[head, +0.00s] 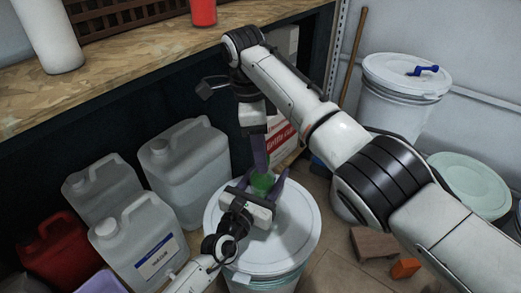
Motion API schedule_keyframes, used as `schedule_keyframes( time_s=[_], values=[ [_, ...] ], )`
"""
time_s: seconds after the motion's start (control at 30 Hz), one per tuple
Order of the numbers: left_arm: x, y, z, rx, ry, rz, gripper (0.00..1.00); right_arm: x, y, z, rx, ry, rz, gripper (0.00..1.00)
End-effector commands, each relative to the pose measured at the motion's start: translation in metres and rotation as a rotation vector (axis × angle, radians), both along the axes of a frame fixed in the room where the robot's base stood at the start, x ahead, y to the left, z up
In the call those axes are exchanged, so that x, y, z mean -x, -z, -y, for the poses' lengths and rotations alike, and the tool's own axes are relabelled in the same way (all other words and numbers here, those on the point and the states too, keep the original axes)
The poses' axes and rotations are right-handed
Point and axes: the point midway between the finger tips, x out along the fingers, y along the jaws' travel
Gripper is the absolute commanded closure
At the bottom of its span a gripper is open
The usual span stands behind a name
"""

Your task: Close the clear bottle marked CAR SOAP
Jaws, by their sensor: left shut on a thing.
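A small green bottle-like thing (262,183) stands on the white lid of a drum (301,215). Its lower part is hidden by my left gripper, and no CAR SOAP marking can be read on it. My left gripper (259,184) comes in low from the front, its purple fingers around the green thing and shut on it. My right gripper (260,162) points down from above, with its purple fingers close over the top of the green thing. Whether the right fingers are open, or touch or hold a cap, cannot be made out.
Several translucent jugs stand left of the drum, one labelled jug (146,245) close by. A red can (60,250) is at far left. The workbench (110,75) runs behind. A white bucket (400,95), a brown block (374,243) and an orange piece (405,268) are at right.

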Motion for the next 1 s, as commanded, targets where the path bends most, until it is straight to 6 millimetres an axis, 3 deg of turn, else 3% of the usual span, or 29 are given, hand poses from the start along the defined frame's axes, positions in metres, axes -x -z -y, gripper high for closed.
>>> schedule_keyframes(
  time_s=[0.33, 0.7, 1.0],
  values=[
    [0.0, 0.001, 0.0, -0.001, 0.0, -0.002, 1.0, 0.0, -0.004, 0.0, -0.001, -0.001, 0.002, 0.56],
    [0.0, 0.001, 0.0, -0.001, 0.0, -0.002, 1.0, 0.0, -0.044, 0.0, -0.001, -0.002, 0.0, 0.56],
    [0.0, 0.001, 0.0, -0.001, 0.0, 0.0, 1.0, 0.0, -0.045, 0.0, -0.001, -0.009, -0.001, 0.58]
  ],
)
